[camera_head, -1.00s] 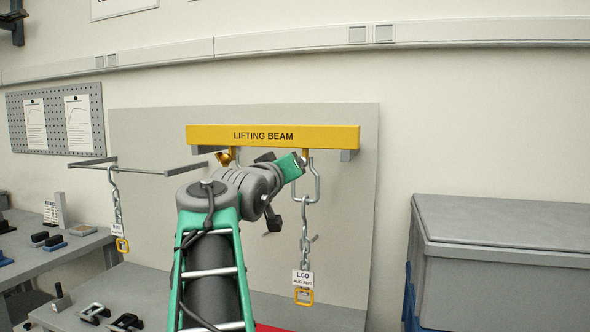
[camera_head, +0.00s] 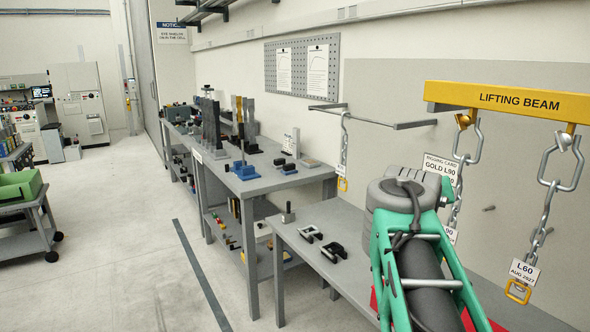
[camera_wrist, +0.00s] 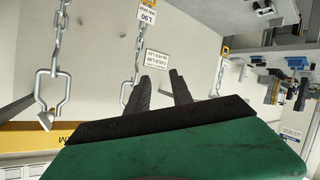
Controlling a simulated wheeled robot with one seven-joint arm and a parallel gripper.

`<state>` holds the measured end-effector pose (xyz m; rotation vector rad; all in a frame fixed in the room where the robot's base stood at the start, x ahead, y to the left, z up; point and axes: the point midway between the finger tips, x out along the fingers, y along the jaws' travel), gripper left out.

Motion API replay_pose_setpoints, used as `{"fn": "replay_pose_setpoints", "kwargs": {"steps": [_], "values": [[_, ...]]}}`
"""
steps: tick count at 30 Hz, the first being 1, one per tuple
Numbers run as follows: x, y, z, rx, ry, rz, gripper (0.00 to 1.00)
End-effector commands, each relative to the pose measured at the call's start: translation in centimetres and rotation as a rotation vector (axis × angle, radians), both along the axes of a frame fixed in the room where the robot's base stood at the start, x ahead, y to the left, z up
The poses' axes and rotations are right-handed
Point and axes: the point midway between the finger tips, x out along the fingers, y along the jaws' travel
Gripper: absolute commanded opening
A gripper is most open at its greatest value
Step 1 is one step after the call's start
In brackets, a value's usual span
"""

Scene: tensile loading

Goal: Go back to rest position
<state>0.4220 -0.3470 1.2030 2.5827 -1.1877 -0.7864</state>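My gripper (camera_wrist: 160,82) shows in the wrist view with its two dark fingers apart and nothing between them. In the head view my green and grey arm stands in front of the board, and the gripper cannot be made out. The yellow lifting beam (camera_head: 480,97) is at the right of the head view. A chain tagged L60 (camera_head: 525,270) hangs from its right hook. Another chain (camera_head: 458,150) hangs from the left hook, its lower part partly hidden by my arm. In the wrist view the beam (camera_wrist: 22,142) is at the lower left, with chains beside the gripper.
A third chain (camera_head: 344,140) hangs from a wall rail (camera_head: 400,125). A low grey bench (camera_head: 325,250) with clamps and a taller table (camera_head: 262,182) with fixtures stand left of my arm. A cart (camera_head: 30,238) is at far left. Open floor (camera_head: 120,250) lies between.

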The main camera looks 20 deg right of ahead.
Motion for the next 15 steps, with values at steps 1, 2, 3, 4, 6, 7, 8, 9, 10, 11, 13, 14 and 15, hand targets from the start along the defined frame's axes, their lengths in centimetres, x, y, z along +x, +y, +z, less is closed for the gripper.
{"fn": "replay_pose_setpoints", "kwargs": {"steps": [1, 2, 3, 4, 6, 7, 8, 9, 10, 11, 13, 14, 15], "values": [[1.6, 3.4, -1.8, 0.072, 0.035, 0.077, 0.27], [2.3, 5.5, -3.3, 0.117, 0.057, 0.120, 0.27], [3.0, 8.4, -5.4, 0.177, 0.092, 0.174, 0.27], [3.3, 10.6, -7.0, 0.222, 0.121, 0.214, 0.27], [3.3, 15.8, -10.5, 0.322, 0.195, 0.300, 0.27], [3.0, 18.0, -12.0, 0.362, 0.232, 0.334, 0.27], [2.5, 20.2, -13.4, 0.403, 0.272, 0.368, 0.27], [1.5, 23.1, -15.2, 0.455, 0.327, 0.410, 0.27], [0.6, 25.1, -16.6, 0.490, 0.371, 0.438, 0.27], [-0.4, 27.0, -17.8, 0.523, 0.414, 0.464, 0.27], [-2.9, 30.6, -20.2, 0.586, 0.508, 0.511, 0.27], [-4.0, 31.8, -21.0, 0.606, 0.545, 0.525, 0.27], [-5.3, 33.0, -22.0, 0.628, 0.587, 0.540, 0.27]]}}
